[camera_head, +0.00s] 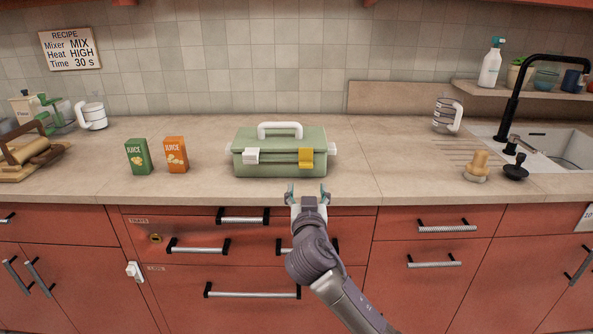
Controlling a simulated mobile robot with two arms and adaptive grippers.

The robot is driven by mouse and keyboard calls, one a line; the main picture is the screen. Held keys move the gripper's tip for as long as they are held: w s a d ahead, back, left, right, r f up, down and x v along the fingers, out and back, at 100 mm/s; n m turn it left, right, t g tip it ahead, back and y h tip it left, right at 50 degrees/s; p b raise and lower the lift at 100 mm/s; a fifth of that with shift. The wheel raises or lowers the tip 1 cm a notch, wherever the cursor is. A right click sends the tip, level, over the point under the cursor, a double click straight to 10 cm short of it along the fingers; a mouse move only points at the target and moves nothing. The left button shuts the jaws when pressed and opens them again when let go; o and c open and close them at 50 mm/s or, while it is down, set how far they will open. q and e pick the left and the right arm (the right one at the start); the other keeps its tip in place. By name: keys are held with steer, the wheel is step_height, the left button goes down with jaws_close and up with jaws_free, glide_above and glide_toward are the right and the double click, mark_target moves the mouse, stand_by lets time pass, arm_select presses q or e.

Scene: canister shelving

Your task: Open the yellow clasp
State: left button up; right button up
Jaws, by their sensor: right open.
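A pale green box (279,166) with a white top handle (280,129) stands closed on the counter. The yellow clasp (306,158) is on the right part of its front, and a white clasp (251,156) is on the left part. My right gripper (308,188) is open and empty, fingers pointing toward the box. It is in front of the box, below the yellow clasp and near the counter's front edge, apart from the clasp. My left gripper is not in view.
A green juice carton (138,157) and an orange juice carton (176,155) stand left of the box. The counter (390,165) right of the box is clear up to a wooden-looking object (477,165) near the sink (560,150). Red drawers (220,250) with handles lie below.

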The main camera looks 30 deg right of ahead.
mark_target(306, 165)
steer(key=p+x, duration=0.1)
steer(key=x, duration=0.9)
steer(key=shift+w, duration=0.1)
steer(key=shift+x, duration=0.8)
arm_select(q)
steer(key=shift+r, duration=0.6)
arm_select(e)
steer(key=shift+c, duration=0.2)
